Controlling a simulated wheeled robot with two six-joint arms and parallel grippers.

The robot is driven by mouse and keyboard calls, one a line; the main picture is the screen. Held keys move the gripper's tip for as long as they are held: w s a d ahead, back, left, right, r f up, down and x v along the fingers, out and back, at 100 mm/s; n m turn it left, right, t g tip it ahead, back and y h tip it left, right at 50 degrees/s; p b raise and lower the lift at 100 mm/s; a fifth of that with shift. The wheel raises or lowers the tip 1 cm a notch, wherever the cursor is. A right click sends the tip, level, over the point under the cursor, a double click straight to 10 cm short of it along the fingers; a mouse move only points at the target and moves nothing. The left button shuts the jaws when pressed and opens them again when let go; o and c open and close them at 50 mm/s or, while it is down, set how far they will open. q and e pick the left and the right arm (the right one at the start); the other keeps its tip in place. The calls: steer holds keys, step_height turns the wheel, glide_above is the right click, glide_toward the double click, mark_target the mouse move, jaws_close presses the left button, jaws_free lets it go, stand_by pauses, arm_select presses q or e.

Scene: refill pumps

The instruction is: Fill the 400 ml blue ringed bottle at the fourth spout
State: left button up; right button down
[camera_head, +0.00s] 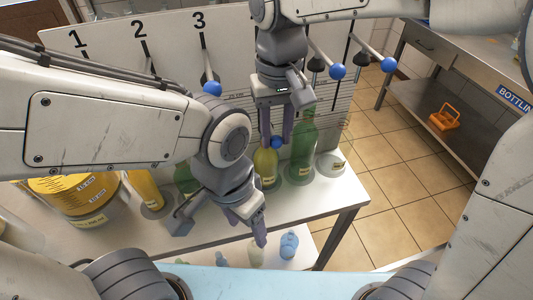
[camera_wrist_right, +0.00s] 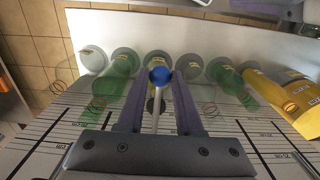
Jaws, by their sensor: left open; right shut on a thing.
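My right gripper (camera_head: 277,125) is shut on the blue ball knob (camera_head: 277,143) of a lever between lever 3 and the levers to the right. In the right wrist view the knob (camera_wrist_right: 161,76) sits between both fingers. This knob hangs lower than the other knobs. My left gripper (camera_head: 257,232) is open, pointing down at the front edge of the counter, above a pale greenish bottle (camera_head: 257,254). A light-blue bottle (camera_head: 289,245) that seems ringed stands right of it, apart from the fingers. The fourth spout and any liquid flow are not clearly visible.
Containers line the white counter (camera_head: 335,195): a large yellow one (camera_head: 75,200), a yellow bottle (camera_head: 265,168), a tall green bottle (camera_head: 303,150) and a pale one (camera_head: 331,163). An orange crate (camera_head: 444,118) sits on the right shelf.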

step_height(320, 180, up, 14)
steer(key=p, duration=1.3)
steer(key=shift+f, duration=0.15)
steer(key=shift+c, duration=2.4)
jaws_free()
steer(key=shift+f, duration=0.2)
step_height(320, 180, up, 18)
steer(key=p, duration=0.6)
steer(key=shift+f, duration=0.2)
